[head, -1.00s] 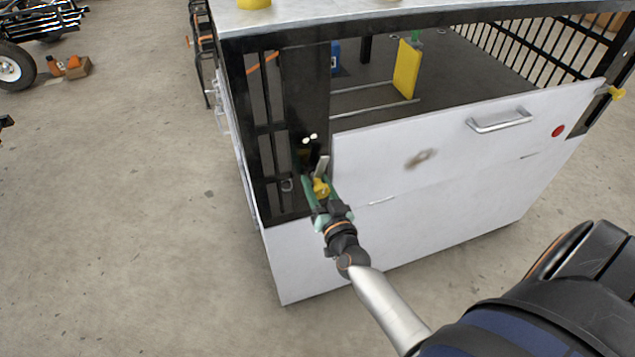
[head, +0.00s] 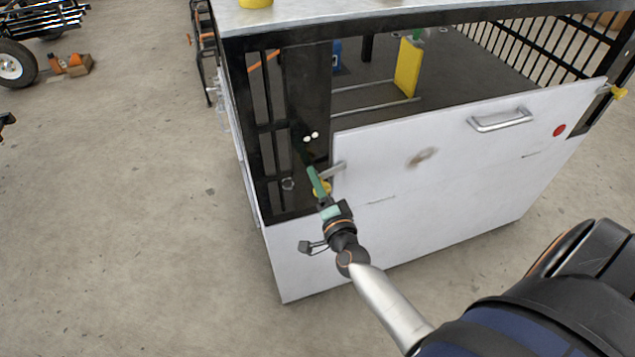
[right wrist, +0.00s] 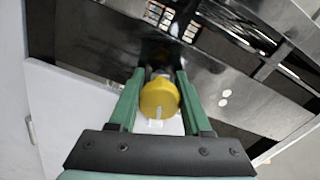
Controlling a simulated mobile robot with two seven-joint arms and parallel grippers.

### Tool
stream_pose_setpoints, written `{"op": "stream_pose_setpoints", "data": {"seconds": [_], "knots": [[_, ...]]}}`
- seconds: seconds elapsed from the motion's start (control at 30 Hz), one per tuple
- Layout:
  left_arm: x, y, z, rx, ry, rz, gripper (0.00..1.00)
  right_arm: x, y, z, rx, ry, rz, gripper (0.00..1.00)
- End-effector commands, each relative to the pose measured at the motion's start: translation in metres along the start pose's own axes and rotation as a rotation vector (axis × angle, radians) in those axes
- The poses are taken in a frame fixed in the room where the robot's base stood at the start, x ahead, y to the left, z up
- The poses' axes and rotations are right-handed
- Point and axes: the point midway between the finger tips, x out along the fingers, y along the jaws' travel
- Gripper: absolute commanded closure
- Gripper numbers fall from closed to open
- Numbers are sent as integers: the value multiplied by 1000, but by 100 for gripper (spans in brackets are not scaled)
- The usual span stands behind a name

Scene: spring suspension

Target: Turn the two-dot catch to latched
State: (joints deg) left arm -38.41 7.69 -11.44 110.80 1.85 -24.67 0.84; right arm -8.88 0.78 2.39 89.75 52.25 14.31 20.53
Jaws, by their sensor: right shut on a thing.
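The two-dot catch is a yellow knob (head: 321,189) with a grey metal bar (head: 333,170), beside two white dots (head: 311,136) on the dark post. The bar points right and slightly up, across the left edge of the white panel (head: 420,150). My right gripper (head: 315,178) has its green fingers on either side of the knob and is shut on it. The right wrist view shows the knob (right wrist: 158,98) between both fingers and the white dots (right wrist: 224,98) to the right. My left gripper is not in view.
Another yellow catch (head: 618,92) sits at the panel's right end, near a red dot (head: 558,130). The panel carries a metal handle (head: 500,121).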

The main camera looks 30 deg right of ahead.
Motion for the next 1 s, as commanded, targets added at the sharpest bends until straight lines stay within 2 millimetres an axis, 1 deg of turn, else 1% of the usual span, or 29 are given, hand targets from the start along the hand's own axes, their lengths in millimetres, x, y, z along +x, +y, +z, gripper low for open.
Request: {"op": "stream_pose_setpoints", "data": {"seconds": [0.2, 0.43, 0.7, 1.0], "knots": [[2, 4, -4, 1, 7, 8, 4, 0, 1, 1, 168, -2, 1, 100], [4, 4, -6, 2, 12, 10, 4, 0, 0, 1, 286, -2, 1, 100], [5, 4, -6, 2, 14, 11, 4, 0, 0, 0, 347, -1, 2, 100], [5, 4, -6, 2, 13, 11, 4, 0, -1, 0, 357, -1, 2, 100]]}}
